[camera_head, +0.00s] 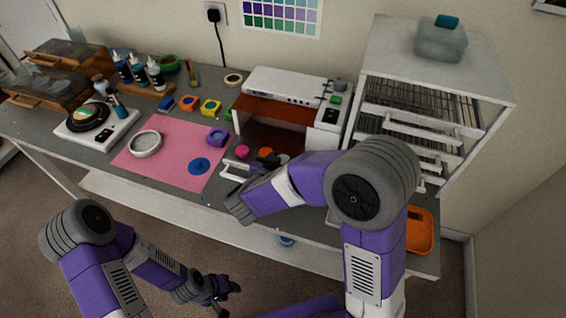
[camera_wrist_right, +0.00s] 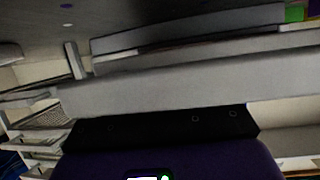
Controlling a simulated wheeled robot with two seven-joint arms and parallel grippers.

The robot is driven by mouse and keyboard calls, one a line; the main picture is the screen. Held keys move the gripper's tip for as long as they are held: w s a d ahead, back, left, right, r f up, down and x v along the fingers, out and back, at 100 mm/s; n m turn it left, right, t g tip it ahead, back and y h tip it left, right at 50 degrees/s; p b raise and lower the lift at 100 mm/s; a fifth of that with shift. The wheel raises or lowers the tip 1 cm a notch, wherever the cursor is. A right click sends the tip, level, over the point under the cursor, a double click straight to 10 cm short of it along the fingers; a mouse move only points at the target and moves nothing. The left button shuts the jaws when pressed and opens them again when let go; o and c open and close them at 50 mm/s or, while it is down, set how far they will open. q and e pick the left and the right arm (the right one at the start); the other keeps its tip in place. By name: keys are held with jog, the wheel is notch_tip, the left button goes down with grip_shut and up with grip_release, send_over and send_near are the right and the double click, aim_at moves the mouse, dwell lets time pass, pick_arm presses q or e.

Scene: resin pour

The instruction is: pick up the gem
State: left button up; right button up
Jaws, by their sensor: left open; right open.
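I cannot clearly pick out a gem. A small pink piece (camera_head: 242,151) and an orange piece (camera_head: 265,152) sit at the open front of the white oven-like box (camera_head: 283,84); either's exact shape is too small to tell. My right gripper (camera_head: 270,163) is beside them, dark and partly covered by my right forearm; it is open. The right wrist view shows pale panels close up and no gem. My left gripper (camera_head: 228,291) hangs open and empty, low in front of the table, over the floor.
A pink mat (camera_head: 175,172) carries a white ring dish (camera_head: 145,143), a blue disc (camera_head: 199,166) and a purple mould (camera_head: 217,136). A scale (camera_head: 97,124), bottles (camera_head: 138,71) and coloured moulds stand behind and left. A white rack cabinet (camera_head: 480,80) and orange tray (camera_head: 419,231) are at right.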

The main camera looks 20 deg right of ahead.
jog(key=c, duration=0.7)
